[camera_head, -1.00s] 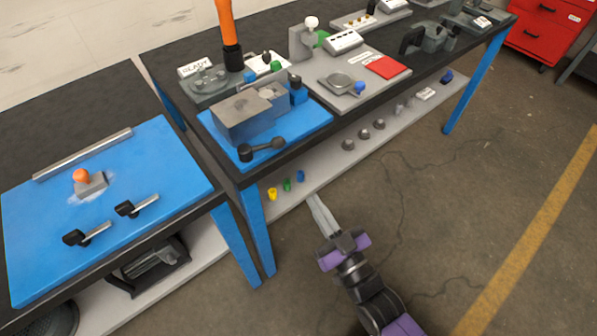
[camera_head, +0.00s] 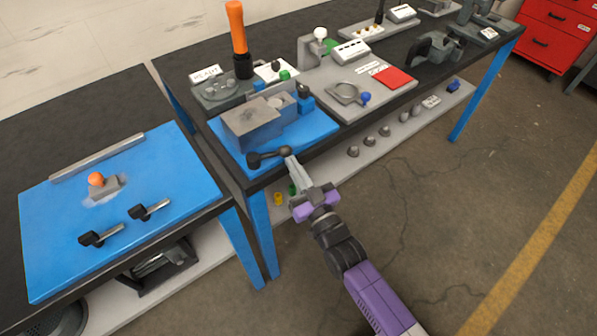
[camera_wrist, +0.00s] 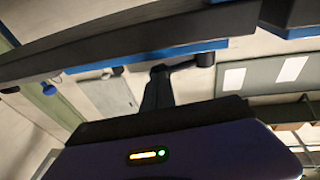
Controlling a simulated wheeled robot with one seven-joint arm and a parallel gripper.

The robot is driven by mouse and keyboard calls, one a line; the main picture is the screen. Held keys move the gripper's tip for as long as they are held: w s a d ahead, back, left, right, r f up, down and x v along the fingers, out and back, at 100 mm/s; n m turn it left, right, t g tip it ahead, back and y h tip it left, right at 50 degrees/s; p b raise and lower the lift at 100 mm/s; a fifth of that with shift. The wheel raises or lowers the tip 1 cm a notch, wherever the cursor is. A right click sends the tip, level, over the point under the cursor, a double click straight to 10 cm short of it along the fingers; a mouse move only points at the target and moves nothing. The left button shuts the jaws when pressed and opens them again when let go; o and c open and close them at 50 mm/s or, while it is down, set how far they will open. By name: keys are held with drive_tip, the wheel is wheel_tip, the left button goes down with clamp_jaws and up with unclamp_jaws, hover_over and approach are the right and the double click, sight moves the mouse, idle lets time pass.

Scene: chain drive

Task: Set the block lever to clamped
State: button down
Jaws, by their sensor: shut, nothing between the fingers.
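The block lever (camera_head: 267,157) is a dark bar with rounded ends at the front edge of a blue plate (camera_head: 322,126), before a grey metal block (camera_head: 250,124). It lies roughly level across the picture. My gripper (camera_head: 288,152) is shut and empty, its tips at the lever's right end. Whether they touch it I cannot tell. In the wrist view my dark gripper fingers (camera_wrist: 158,88) point up toward the bench edge, and a dark rounded piece, apparently the lever (camera_wrist: 205,59), is just right of their tips.
An orange-handled tool (camera_head: 237,28) stands behind the block. A grey board with a red pad (camera_head: 395,79) lies to the right. A lower shelf (camera_head: 335,160) under the bench holds small parts. A separate bench with a blue plate (camera_head: 75,215) is at left. The floor in front is clear.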

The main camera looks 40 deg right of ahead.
sight(294, 152)
drive_tip(key=shift+w, duration=0.1)
drive_tip(key=w+d+b, duration=0.1)
drive_tip(key=w+b, duration=0.1)
drive_tip(key=w+d+b, duration=0.1)
drive_tip(key=w, duration=0.1)
drive_tip(key=shift+w+d+b, duration=0.1)
drive_tip(key=shift+d+b, duration=0.2)
drive_tip(key=shift+d, duration=0.05)
drive_tip(key=shift+d+f, duration=0.1)
